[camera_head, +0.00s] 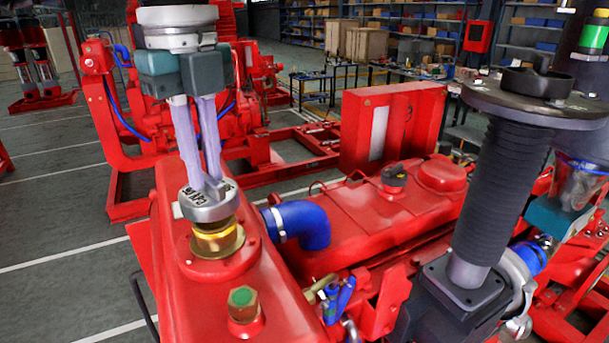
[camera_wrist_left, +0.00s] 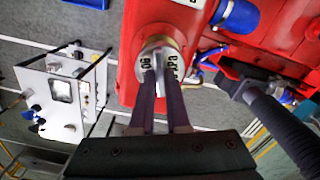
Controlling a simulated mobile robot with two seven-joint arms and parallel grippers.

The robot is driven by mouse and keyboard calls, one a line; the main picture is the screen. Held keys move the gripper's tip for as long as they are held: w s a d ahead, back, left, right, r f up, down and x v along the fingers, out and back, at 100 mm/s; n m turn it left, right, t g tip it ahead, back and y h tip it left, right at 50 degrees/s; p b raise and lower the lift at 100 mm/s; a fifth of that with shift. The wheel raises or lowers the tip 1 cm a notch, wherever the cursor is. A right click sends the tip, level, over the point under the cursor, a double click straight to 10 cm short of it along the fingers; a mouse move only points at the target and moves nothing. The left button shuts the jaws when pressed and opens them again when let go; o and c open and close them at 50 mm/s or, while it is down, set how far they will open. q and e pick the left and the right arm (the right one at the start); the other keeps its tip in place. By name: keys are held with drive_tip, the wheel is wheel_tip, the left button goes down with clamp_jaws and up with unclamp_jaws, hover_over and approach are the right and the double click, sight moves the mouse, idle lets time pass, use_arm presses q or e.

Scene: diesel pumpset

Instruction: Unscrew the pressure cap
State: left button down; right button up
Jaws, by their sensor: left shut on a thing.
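The pressure cap (camera_head: 207,206) is a round silver cap with dark lettering on its top. It is over the brass-coloured filler neck (camera_head: 217,240) on the red tank (camera_head: 170,225). My left gripper (camera_head: 207,187) comes down from above, its two pale fingers shut on the raised middle of the cap. In the left wrist view the cap (camera_wrist_left: 152,48) is at the fingertips (camera_wrist_left: 164,72), and its lettering is partly covered by them. The cap looks level and in line with the neck. I cannot tell whether a small gap separates them. My right gripper is not clearly visible.
A brass-coloured hex plug (camera_head: 243,298) stands on the tank in front of the neck. A blue hose (camera_head: 300,222) joins the tank to its right. A tall black ribbed column (camera_head: 500,195) rises at the right. White panelled equipment (camera_wrist_left: 62,90) stands left in the wrist view.

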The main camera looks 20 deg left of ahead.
use_arm(q)
drive_tip(key=shift+r+p, duration=1.4)
drive_tip(key=shift+r, duration=0.8)
